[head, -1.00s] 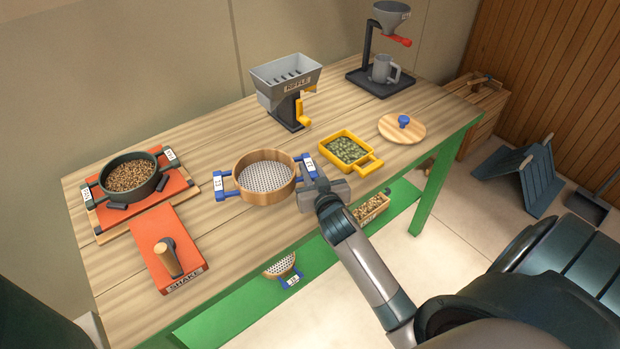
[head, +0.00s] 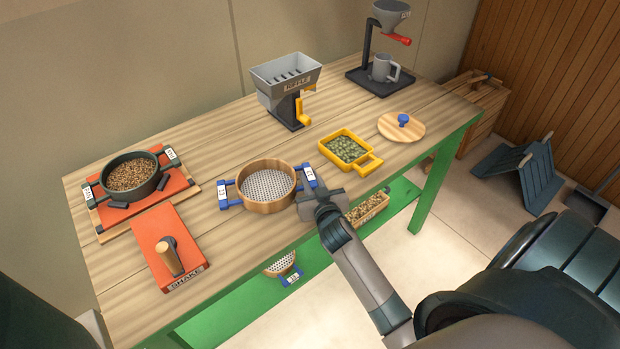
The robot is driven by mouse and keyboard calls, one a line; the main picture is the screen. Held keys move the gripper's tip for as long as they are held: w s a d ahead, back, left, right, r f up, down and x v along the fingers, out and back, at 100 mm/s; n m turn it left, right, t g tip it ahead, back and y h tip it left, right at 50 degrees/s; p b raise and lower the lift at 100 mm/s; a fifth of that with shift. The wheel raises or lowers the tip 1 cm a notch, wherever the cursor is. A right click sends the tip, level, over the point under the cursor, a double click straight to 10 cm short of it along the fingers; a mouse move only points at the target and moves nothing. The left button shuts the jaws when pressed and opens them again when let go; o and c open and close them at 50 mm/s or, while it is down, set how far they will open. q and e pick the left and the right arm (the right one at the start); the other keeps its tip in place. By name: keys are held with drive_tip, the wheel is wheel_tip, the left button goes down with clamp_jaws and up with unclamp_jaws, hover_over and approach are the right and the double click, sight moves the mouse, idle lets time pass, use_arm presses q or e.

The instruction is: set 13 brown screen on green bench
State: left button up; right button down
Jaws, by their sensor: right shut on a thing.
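A round brown wooden screen (head: 267,205) with a perforated base and blue handles with white tags is over the near middle of the wooden top of the green-legged bench (head: 225,140). It looks level and at or very near the surface; I cannot tell if it touches. My right gripper (head: 311,192) is shut on its right blue handle, partly hiding it. The tag digits are too small to read surely. A second perforated screen (head: 281,264) with a blue handle sits on the green lower shelf, partly hidden by the top. My left gripper is not in view.
A dark pan of beans (head: 132,177) sits on a red shaker (head: 168,235) at left. A funnel stand (head: 367,45) holds the back right. Bare wood surrounds the brown screen.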

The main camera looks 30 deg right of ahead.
drive_tip(key=shift+f, duration=0.1)
drive_tip(key=c, duration=1.6)
unclamp_jaws()
drive_tip(key=shift+r, duration=0.2)
drive_tip(key=shift+s+a, duration=0.2)
drive_tip(key=shift+s, duration=0.4)
drive_tip(key=b+v, duration=0.2)
drive_tip(key=v, duration=0.7)
drive_tip(key=shift+s, duration=0.1)
drive_tip(key=shift+v, duration=0.8)
